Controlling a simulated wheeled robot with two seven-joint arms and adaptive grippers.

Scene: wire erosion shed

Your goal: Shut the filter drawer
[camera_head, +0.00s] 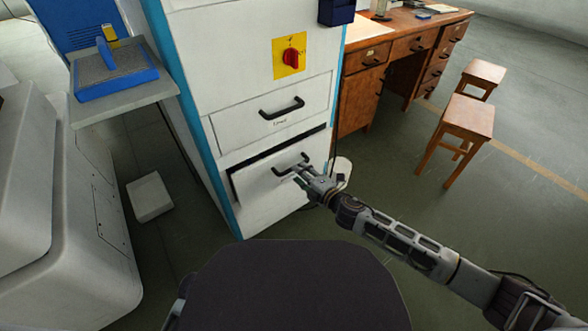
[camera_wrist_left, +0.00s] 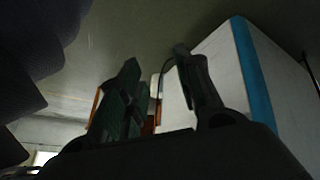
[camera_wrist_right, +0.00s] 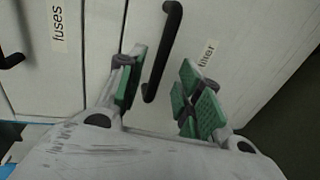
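The filter drawer (camera_head: 258,200) is the lower drawer of the white cabinet and stands a little open, with a dark gap along its top edge. Its black bar handle (camera_head: 290,163) is on the front. My right gripper (camera_head: 302,172) is at this handle. In the right wrist view my right gripper (camera_wrist_right: 160,92) is open, with the handle (camera_wrist_right: 160,50) between or just beyond its green-padded fingers; contact cannot be told. The "filter" label (camera_wrist_right: 206,54) is partly hidden by a finger. My left gripper (camera_wrist_left: 160,90) is open and empty, away from the drawer, and outside the head view.
The upper fuses drawer (camera_head: 272,113) is shut. A red rotary switch (camera_head: 291,58) sits above it. A small white box (camera_head: 150,197) lies on the floor left of the cabinet. A wooden desk (camera_head: 365,85) and stools (camera_head: 466,116) stand to the right. Floor before the stools is clear.

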